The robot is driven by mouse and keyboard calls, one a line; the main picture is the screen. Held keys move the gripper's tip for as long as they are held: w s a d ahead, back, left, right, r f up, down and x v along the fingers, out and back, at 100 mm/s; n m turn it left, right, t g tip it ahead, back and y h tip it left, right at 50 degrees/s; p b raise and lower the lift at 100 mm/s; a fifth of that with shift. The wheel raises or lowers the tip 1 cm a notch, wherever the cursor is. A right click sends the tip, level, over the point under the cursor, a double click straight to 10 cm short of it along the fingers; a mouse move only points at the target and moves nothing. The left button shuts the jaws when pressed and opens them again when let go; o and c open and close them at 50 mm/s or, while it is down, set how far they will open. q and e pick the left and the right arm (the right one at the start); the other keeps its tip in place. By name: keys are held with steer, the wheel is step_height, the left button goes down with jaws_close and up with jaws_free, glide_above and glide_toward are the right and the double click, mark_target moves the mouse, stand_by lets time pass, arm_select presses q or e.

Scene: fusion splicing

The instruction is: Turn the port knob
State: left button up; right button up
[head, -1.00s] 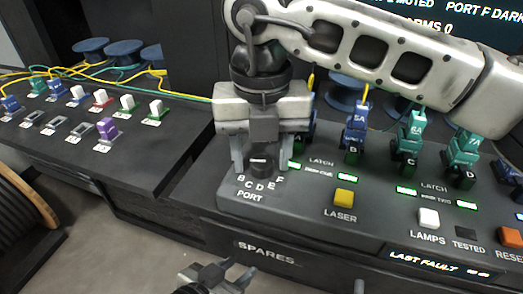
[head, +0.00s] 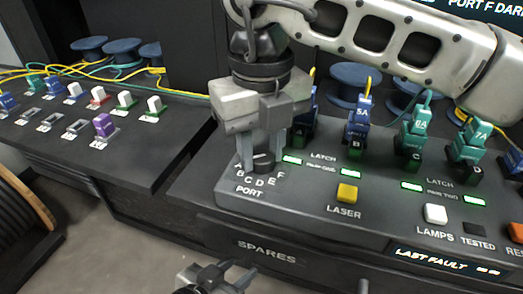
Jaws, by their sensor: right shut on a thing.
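The port knob (head: 263,161) is a small dark round knob on the sloped console top, above the letters B to F and the word PORT. My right gripper (head: 261,155) points down over it from above, with its two grey fingers on either side, shut on the knob. The gripper body hides the knob's upper and rear parts, so where its mark points cannot be told. My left gripper (head: 238,272) is low in front of the console, away from the knob, its fingers apart and empty.
The console carries a yellow LASER button (head: 347,193), a white LAMPS button (head: 436,214) and several plugged connectors behind them. A purple connector (head: 104,126) sits on the left bench. A SPARES drawer front (head: 267,252) lies below the knob.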

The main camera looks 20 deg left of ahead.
mark_target(262, 156)
steer(key=n+b, duration=0.1)
steer(key=n, duration=0.3)
steer(key=shift+n, duration=0.3)
steer(key=n, duration=0.5)
steer(key=shift+r, duration=0.1)
steer(key=n, duration=0.5)
steer(key=shift+n, duration=2.2)
steer(key=o, duration=1)
step_height(262, 156, up, 16)
steer(key=shift+f+p, duration=0.1)
steer(key=shift+p, duration=1.05)
